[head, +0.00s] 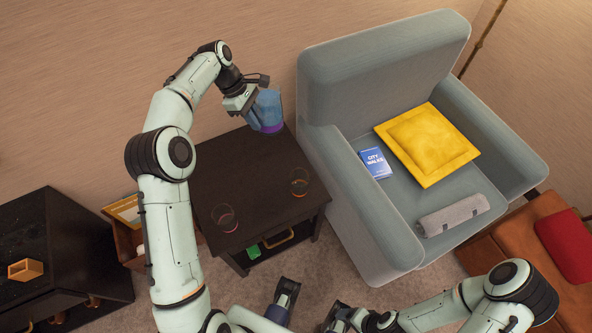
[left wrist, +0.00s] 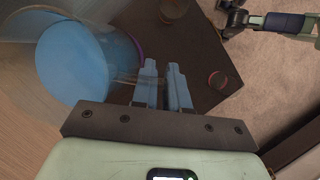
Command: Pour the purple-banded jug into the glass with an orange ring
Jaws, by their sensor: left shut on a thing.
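My left gripper (head: 250,101) is shut on the blue jug (head: 268,102) with a purple band (head: 271,129), held above the back of the dark side table (head: 258,167). The jug also fills the upper left of the left wrist view (left wrist: 85,65), beside the gripper fingers (left wrist: 164,85). The glass with an orange ring (head: 300,183) stands near the table's right corner, apart from the jug. A second glass (head: 225,218) with a pinkish-red ring stands at the front left. My right gripper (head: 340,318) is low at the bottom edge, its jaws unclear.
A grey-blue armchair (head: 345,205) stands close right of the table, holding a yellow cushion (head: 428,143), a blue book (head: 375,163) and a rolled grey towel (head: 453,215). A dark cabinet (head: 60,250) stands left. The tabletop between the glasses is clear.

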